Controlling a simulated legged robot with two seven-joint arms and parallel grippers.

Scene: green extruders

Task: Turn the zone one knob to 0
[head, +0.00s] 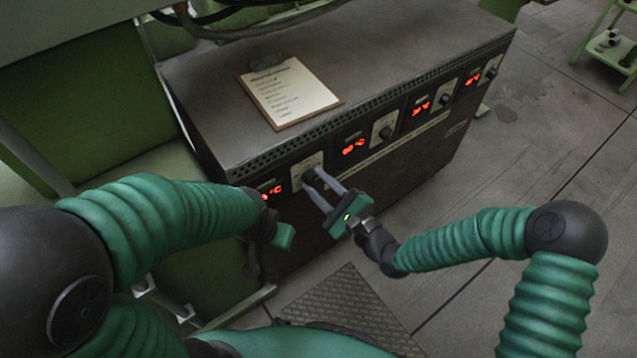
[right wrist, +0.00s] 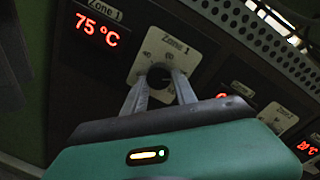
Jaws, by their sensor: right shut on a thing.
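The zone one knob (right wrist: 160,74) is a dark round knob on a pale "Zone 1" plate (right wrist: 176,45) on the front of the control cabinet. The red zone one display (right wrist: 96,30) left of it reads 75 °C. My right gripper (right wrist: 160,88) is shut on the knob, one grey finger on each side. In the head view, the right gripper (head: 324,181) reaches the cabinet front at the leftmost plate (head: 305,166). My left gripper (head: 283,236) is below and left of it, apart from the knob; its fingers are hidden.
The dark cabinet (head: 400,50) carries more displays and knobs to the right, such as a second knob (head: 386,132). A clipboard (head: 290,92) lies on top. A green cart (head: 610,45) stands at far right.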

